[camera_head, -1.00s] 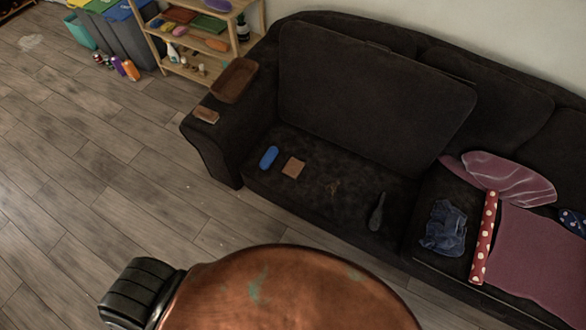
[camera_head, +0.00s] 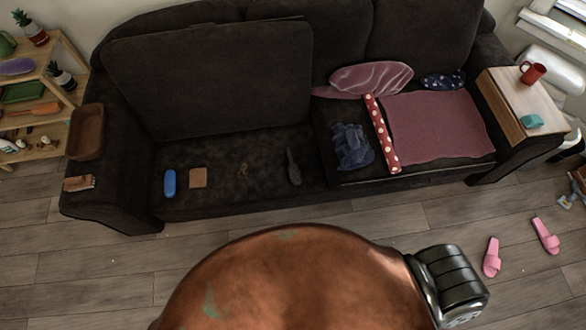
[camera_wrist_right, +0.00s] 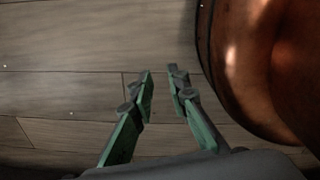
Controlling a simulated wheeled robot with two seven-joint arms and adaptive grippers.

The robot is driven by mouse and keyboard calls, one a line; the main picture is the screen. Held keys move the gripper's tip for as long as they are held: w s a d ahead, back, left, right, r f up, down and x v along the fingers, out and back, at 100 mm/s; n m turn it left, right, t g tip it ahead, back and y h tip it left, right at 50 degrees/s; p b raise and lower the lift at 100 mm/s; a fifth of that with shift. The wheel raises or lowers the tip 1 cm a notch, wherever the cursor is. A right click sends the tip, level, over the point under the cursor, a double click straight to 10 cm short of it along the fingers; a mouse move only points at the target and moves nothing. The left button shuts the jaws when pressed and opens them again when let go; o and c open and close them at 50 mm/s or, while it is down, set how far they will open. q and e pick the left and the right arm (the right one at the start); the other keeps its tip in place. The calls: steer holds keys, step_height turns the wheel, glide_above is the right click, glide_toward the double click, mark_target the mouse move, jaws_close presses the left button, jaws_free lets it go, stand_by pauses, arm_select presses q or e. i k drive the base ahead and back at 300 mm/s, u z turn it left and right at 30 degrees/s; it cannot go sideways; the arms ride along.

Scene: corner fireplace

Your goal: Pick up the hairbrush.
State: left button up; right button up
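A dark, long-handled object that looks like the hairbrush (camera_head: 293,167) lies on the black sofa's (camera_head: 230,190) seat, left of a crumpled dark blue cloth (camera_head: 352,147). My right gripper (camera_wrist_right: 160,76) has green fingers. It shows only in the right wrist view, over the wood floor, with a gap between its fingertips and nothing in it. The hairbrush is not in that view. My left gripper is in no current view.
A blue oblong item (camera_head: 169,183) and a tan square (camera_head: 198,178) lie on the seat. A brown tray (camera_head: 86,132) and a small brush (camera_head: 78,183) rest on the left armrest. Pink slippers (camera_head: 491,257) lie on the floor at right. Floor before the sofa is clear.

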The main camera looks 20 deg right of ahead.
mark_target(295, 175)
steer(key=u, duration=2.65)
steer(key=k, duration=2.45)
steer(key=z, duration=0.7)
